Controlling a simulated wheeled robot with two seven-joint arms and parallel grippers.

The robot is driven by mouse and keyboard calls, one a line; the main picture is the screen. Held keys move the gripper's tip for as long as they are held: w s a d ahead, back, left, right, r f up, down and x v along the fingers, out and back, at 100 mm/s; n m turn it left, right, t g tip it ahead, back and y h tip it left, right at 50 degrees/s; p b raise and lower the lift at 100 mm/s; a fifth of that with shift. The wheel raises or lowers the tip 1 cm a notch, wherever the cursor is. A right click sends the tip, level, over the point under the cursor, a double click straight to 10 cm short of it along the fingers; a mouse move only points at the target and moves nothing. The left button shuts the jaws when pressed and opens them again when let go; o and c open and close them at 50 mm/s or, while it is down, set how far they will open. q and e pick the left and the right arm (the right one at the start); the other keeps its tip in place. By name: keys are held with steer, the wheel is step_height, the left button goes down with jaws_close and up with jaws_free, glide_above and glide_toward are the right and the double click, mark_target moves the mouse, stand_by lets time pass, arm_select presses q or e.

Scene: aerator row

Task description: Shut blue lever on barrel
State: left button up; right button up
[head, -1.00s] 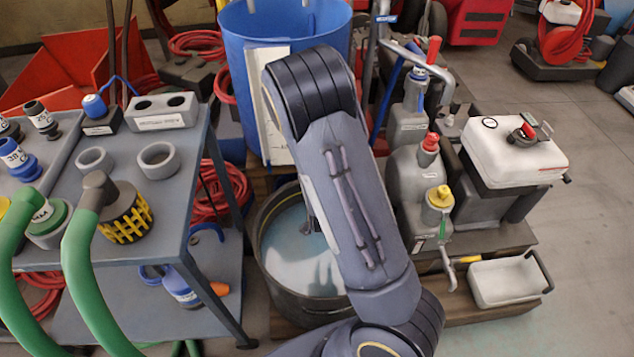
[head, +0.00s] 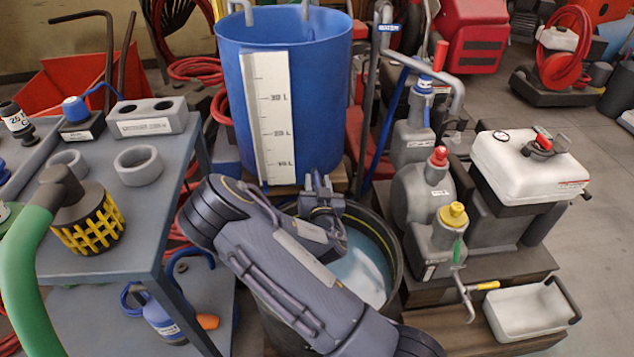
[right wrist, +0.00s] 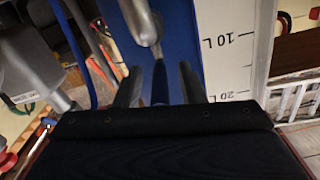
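The blue barrel (head: 225,80) with a white litre scale (head: 272,120) stands at the back in the head view. In the right wrist view the barrel (right wrist: 180,30) fills the upper middle. A grey spout (right wrist: 145,22) hangs in front of it. A narrow dark blue piece (right wrist: 160,82), perhaps the lever, shows between my fingers, apart from both as far as I can see. My right gripper (head: 322,184) is low in front of the barrel; in the wrist view its fingers (right wrist: 160,88) are spread open. The lever is not discernible in the head view. My left gripper is not in view.
A black tub (head: 395,240) of bluish liquid stands below my right gripper. Grey jugs (head: 410,190) and a white-topped machine (head: 528,165) are to the right. A grey cart (head: 190,185) is at left. A blue bar (head: 388,120) leans right of the barrel.

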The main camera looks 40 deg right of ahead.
steer(key=shift+w+d, duration=0.3)
steer(key=shift+w, duration=0.3)
jaws_close()
